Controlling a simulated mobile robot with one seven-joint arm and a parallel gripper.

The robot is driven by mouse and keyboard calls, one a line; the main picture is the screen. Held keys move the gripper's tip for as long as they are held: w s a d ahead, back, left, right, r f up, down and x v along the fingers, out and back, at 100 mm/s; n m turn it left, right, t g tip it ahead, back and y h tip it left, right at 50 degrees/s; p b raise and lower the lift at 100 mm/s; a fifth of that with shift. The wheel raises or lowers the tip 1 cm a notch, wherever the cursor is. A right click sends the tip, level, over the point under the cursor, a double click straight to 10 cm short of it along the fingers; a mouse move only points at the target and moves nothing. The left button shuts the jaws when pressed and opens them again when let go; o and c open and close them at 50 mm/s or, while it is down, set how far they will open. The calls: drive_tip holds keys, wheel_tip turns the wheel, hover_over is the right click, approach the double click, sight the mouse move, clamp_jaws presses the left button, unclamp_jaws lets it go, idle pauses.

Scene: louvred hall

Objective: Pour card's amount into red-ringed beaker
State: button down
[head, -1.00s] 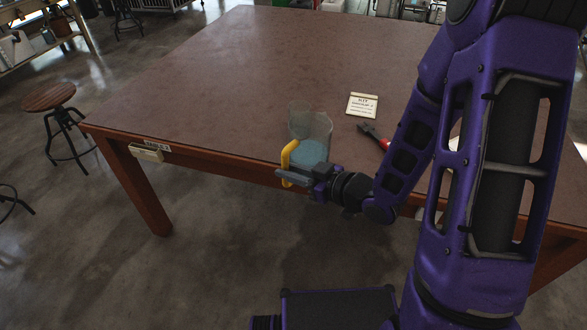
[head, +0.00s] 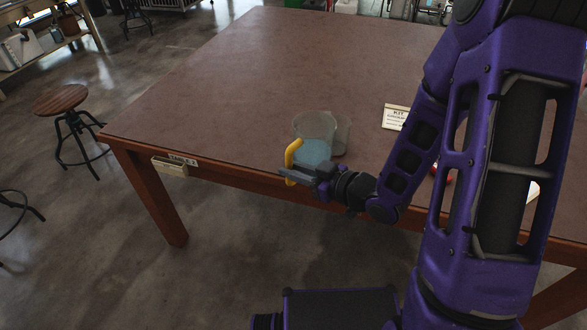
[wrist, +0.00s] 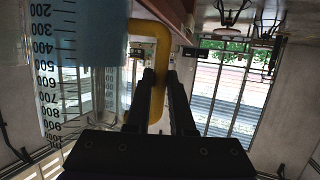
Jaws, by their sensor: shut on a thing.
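A clear jug (head: 312,152) with a yellow handle (head: 293,152) holds pale blue liquid. My gripper (head: 287,176) is shut on the handle at the table's front edge. In the wrist view, which appears upside down, the jug's black scale (wrist: 52,78) shows and the liquid surface lies near the 500 mark. A second clear vessel (head: 344,138) shows just behind and to the right of the jug, with a faint reddish trace at its base; it is partly hidden. The card (head: 394,117), headed KIT, lies farther right, partly behind my arm; its small print is unreadable.
The brown table (head: 220,95) is bare on its left and far side. A red thing (head: 434,172) is mostly hidden behind my arm. A stool (head: 62,102) stands on the floor at left.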

sight(292, 148)
drive_tip(key=shift+w+a+r, duration=0.15)
drive_tip(key=shift+w+a, duration=0.2)
drive_tip(key=r+m, duration=0.1)
drive_tip(key=r, duration=0.1)
drive_tip(key=r+m+g+y, duration=0.1)
drive_tip(key=r+m, duration=0.1)
drive_tip(key=shift+w+d+r, duration=0.1)
drive_tip(key=shift+d+r, duration=0.1)
drive_tip(key=shift+r, duration=0.15)
drive_tip(key=r+m+p, duration=0.1)
drive_tip(key=p, duration=0.2)
drive_tip(key=shift+r+y, duration=0.3)
drive_tip(key=shift+r, duration=0.05)
drive_tip(key=w+d+r+m+g+y+p, duration=0.1)
drive_tip(key=w+d+r+m+p, duration=0.3)
drive_tip(key=p, duration=0.4)
drive_tip(key=shift+w+r+m+y, duration=0.4)
drive_tip(key=shift+w+r+m, duration=0.15)
drive_tip(key=shift+r, duration=0.3)
drive_tip(key=shift+d+g, duration=0.1)
drive_tip(key=shift+g, duration=0.2)
drive_tip(key=shift+w+d+r+m, duration=0.25)
drive_tip(key=shift+w+r, duration=0.05)
drive_tip(key=shift+r, duration=0.2)
